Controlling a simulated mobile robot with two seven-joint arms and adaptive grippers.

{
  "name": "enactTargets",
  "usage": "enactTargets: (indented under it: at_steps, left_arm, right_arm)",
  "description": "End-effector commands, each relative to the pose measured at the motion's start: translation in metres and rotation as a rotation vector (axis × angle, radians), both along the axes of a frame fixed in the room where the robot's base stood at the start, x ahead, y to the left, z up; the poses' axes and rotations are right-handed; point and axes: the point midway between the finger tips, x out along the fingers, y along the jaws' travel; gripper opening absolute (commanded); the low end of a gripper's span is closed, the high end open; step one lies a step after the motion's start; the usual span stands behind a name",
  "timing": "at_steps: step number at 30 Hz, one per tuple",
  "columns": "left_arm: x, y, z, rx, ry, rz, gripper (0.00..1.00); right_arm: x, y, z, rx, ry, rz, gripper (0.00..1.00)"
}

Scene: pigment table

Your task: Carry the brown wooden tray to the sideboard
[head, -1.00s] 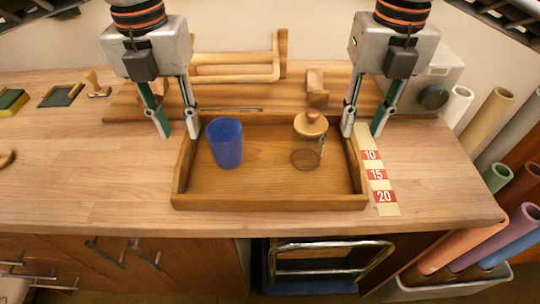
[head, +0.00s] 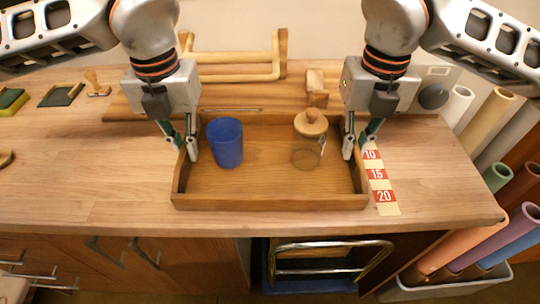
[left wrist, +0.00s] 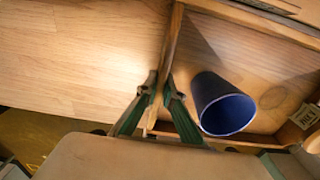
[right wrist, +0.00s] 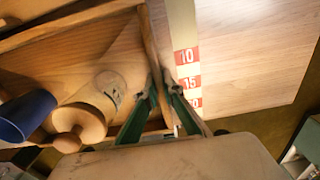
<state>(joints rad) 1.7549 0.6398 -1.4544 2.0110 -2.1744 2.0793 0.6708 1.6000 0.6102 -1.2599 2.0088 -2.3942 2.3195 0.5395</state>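The brown wooden tray (head: 270,202) stands flat on the worktop. A blue cup (head: 224,145) and a glass jar with a round wooden lid (head: 309,140) stand upright inside it. My left gripper (head: 184,154) straddles the tray's left side wall, its fingertips closed against both faces, as the left wrist view shows (left wrist: 159,82). My right gripper (head: 356,152) holds the right side wall the same way, and the right wrist view shows its fingertips on either side of the wall (right wrist: 160,82). The fingers hide parts of both walls.
A number strip (head: 382,190) lies just right of the tray. A wooden rack (head: 240,72) and a small wooden block (head: 316,88) are behind. Paper rolls (head: 498,235) stand in a bin at right. A trolley (head: 330,258) is below.

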Motion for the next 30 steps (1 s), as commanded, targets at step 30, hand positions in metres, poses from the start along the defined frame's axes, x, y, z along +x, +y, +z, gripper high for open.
enactTargets:
  at_steps: [30]
  left_arm:
    - [-0.002, 0.000, 0.075, 0.000, -0.078, 0.001, 0.00]
  right_arm:
    - [-0.003, 0.000, 0.075, 0.000, -0.077, -0.001, 0.00]
